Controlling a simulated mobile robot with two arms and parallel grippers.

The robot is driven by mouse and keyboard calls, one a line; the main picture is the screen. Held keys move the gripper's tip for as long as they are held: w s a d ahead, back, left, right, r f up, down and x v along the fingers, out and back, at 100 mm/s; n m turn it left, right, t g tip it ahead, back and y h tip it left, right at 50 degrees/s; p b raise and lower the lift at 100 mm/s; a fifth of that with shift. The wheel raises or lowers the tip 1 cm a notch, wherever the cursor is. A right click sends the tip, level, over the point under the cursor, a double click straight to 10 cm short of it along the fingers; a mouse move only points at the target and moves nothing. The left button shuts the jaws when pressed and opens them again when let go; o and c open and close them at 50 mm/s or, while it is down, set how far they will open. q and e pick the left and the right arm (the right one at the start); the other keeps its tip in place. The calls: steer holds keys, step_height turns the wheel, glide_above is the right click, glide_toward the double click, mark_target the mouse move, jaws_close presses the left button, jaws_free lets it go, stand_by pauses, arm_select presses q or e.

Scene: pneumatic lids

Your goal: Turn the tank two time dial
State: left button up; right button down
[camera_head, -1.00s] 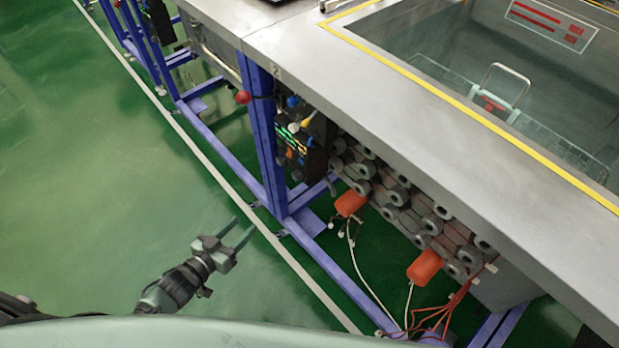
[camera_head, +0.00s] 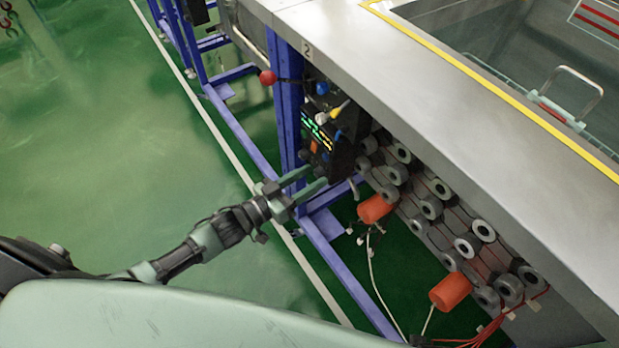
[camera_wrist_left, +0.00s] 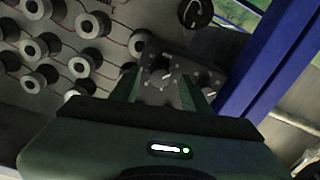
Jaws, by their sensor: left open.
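The tank two control box (camera_head: 318,135) is a dark box with green lit displays, mounted beside the blue post under the tank edge marked "2". Small dark knobs show on its lower part, but I cannot tell which is the time dial. My left gripper (camera_head: 315,177) is open and empty, its fingers pointing at the lower part of the box. In the left wrist view, a dark face with small knobs (camera_wrist_left: 166,78) shows between and beyond the open fingers. I cannot tell whether the fingers touch it. My right gripper is not in view.
The green floor (camera_head: 110,130) at left is clear.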

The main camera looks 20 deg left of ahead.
arm_select(q)
jaws_close()
